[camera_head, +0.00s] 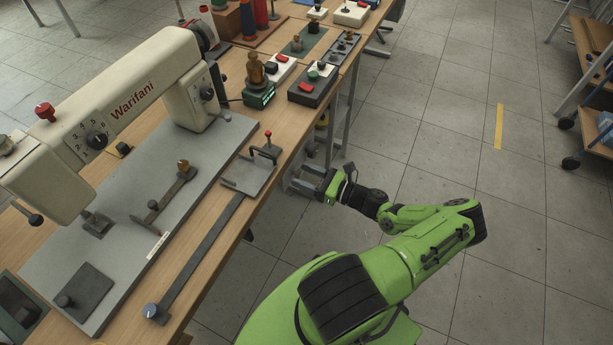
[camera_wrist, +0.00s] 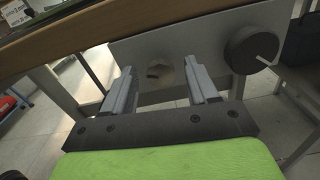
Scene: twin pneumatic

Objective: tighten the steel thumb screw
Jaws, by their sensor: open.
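A grey metal plate (camera_wrist: 150,48) hangs below the bench edge in the wrist view. A small metal piece (camera_wrist: 157,71), which looks like the steel thumb screw, sits on it; its fine shape is too small to tell. My gripper (camera_wrist: 159,68) is open and empty, its two fingers pointing at the plate, with the small piece showing between their tips. I cannot tell the remaining gap in depth. In the head view my gripper (camera_head: 316,183) is beside the bench's right edge, below the top; the screw cannot be made out there.
A large black round knob (camera_wrist: 251,50) is on the plate just right of the right finger. The wooden bench top (camera_head: 222,185) lies above, carrying the cream Warifani machine (camera_head: 130,95) and control boxes (camera_head: 316,82). Bench legs stand nearby.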

